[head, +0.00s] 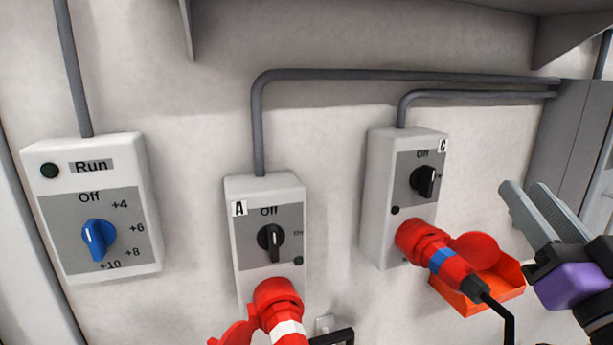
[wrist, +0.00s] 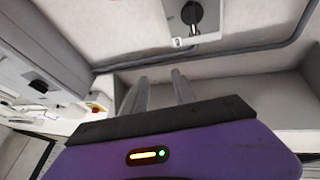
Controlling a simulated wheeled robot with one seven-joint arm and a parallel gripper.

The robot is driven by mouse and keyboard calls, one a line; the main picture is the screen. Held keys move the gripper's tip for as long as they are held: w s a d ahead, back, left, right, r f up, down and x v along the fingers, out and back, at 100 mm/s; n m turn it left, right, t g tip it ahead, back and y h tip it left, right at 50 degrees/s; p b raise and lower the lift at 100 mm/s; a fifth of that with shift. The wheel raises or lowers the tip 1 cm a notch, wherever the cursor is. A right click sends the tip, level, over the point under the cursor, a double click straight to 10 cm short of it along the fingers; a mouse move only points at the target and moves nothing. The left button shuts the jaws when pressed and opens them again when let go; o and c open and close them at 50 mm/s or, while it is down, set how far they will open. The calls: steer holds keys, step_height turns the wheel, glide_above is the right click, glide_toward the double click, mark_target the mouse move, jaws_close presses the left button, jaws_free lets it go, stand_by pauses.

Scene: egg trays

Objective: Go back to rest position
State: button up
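My gripper (head: 523,188) is at the right of the head view, in front of the wall and right of box C (head: 379,190). Its two grey fingers are apart with nothing between them. In the wrist view the fingers (wrist: 160,78) also stand apart and empty, beyond the purple gripper body. Box C has a black knob (head: 424,181) and a red plug with a blue band (head: 441,260) in its red socket. Box A (head: 265,185) has a black knob (head: 271,238) and a red plug with a white band (head: 288,328), cut off by the bottom edge.
A Run box (head: 92,152) with a blue dial (head: 98,239) hangs at the left. Grey conduits (head: 330,76) run along the wall. An orange-red tray-like part (head: 480,299) lies below socket C, close to my gripper. A grey cabinet (head: 567,140) stands at the right.

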steer(key=s+a+f+m+g+h, duration=0.1)
steer(key=s+f+h, duration=0.1)
steer(key=s+f, duration=0.5)
steer(key=s+f+m+h, duration=0.2)
steer(key=s+f+h, duration=0.1)
steer(key=f, duration=0.8)
steer(key=s+a+f+n+g+y, duration=0.2)
steer(key=s+a+f+g, duration=0.1)
steer(key=s+f, duration=0.6)
steer(key=s+a+f+n+g+y, duration=0.2)
steer(key=s+f, duration=0.6)
steer(key=s, duration=0.7)
steer(key=shift+s+a+f+g, duration=0.2)
steer(key=shift+a+f+g, duration=0.15)
steer(key=shift+a+g, duration=0.6)
